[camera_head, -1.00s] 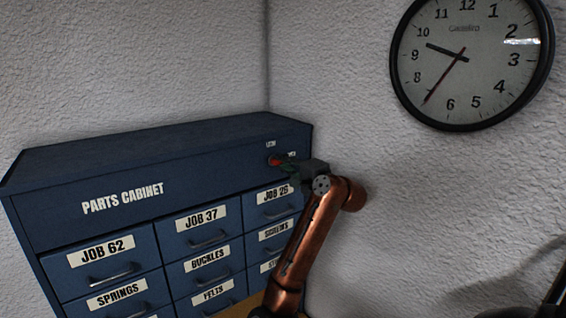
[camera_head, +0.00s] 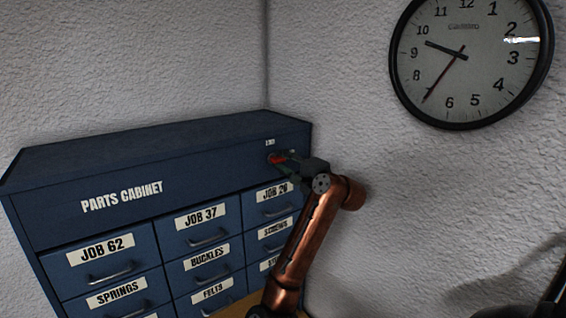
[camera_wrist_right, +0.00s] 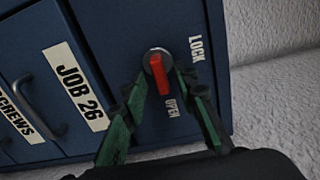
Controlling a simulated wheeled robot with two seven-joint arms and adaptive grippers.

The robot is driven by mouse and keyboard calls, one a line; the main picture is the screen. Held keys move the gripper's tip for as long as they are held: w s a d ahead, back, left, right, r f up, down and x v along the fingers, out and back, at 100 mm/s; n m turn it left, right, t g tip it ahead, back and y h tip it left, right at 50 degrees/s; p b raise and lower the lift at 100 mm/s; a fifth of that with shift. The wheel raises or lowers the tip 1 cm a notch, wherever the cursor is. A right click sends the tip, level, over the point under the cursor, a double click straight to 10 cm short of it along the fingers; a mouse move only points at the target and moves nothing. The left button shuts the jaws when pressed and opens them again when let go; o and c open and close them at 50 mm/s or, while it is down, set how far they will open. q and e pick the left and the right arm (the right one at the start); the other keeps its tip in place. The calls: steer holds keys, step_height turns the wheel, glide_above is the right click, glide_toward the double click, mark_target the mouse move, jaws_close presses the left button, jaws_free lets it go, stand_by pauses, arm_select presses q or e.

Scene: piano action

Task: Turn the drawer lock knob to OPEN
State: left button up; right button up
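The drawer lock knob (camera_head: 276,159) is a red lever on a round metal base, high on the right of the blue parts cabinet (camera_head: 60,215). In the right wrist view the red knob (camera_wrist_right: 160,74) points down, roughly toward the OPEN label (camera_wrist_right: 175,107); the LOCK label (camera_wrist_right: 196,48) is to its right. My right gripper (camera_head: 285,163) is at the knob. In the wrist view its green fingers (camera_wrist_right: 161,84) stand on either side of the lever, with narrow gaps seeming to show; contact is unclear. My left gripper is not in view.
Below the knob are labelled drawers with handles, including the JOB 26 drawer (camera_head: 270,209). A textured wall (camera_head: 420,215) stands close on the cabinet's right. A round clock (camera_head: 470,60) hangs above on that wall.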

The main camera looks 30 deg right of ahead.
steer(key=shift+a, duration=0.1)
steer(key=shift+s, duration=0.1)
steer(key=s+d, duration=0.1)
steer(key=s, duration=1)
steer(key=shift+s, duration=0.4)
